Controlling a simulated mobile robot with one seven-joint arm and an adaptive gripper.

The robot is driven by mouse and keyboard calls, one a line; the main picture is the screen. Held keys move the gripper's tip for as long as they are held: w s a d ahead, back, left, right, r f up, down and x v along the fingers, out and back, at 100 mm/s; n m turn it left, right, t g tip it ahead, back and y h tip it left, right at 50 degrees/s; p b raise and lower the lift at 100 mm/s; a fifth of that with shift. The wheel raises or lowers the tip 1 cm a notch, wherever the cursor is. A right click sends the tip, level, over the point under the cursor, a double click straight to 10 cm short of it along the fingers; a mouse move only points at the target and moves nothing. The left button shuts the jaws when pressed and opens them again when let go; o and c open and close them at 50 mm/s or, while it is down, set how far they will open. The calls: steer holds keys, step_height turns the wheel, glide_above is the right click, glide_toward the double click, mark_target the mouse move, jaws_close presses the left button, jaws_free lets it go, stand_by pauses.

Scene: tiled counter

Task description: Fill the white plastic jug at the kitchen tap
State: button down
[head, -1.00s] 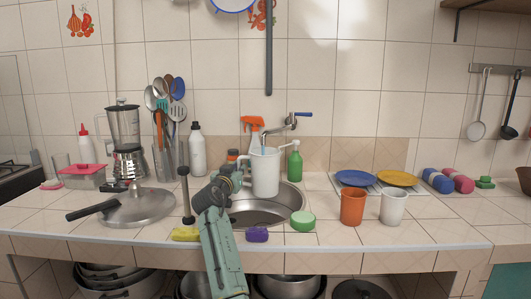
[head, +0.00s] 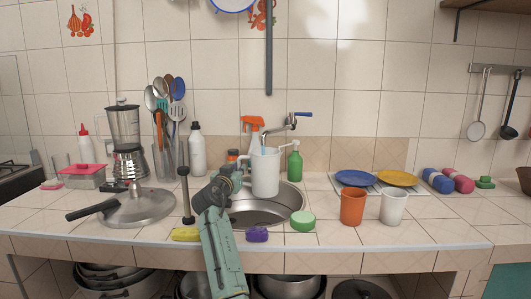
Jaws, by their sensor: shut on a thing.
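The white plastic jug (head: 266,176) is upright above the round metal sink (head: 290,203). My gripper (head: 240,171) comes from the lower left and is shut on the jug at its left, handle side. The fingertips are small and partly hidden against the jug. The kitchen tap (head: 285,129) has a metal spout and a blue lever. Its spout end is just above the jug's mouth. A thin bluish streak shows at the mouth below the spout. The water level inside the jug cannot be seen.
An orange spray bottle (head: 253,127) and a green soap bottle (head: 295,163) stand behind the sink. A green round tub (head: 302,221), a purple sponge (head: 257,234) and a yellow sponge (head: 186,234) lie at the front. An orange cup (head: 353,206) and white cup (head: 394,207) stand right.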

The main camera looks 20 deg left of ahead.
steer(key=shift+r, duration=0.2)
steer(key=s+d+b, duration=0.1)
steer(key=s+d, duration=0.3)
steer(key=s, duration=0.3)
steer(key=shift+d, duration=0.35)
steer(key=s+d+r+p, duration=0.1)
steer(key=s+d+r, duration=0.2)
steer(key=s, duration=0.2)
steer(key=shift+d, duration=0.35)
stand_by(0.4)
steer(key=shift+s+f, duration=0.15)
steer(key=shift+s, duration=0.05)
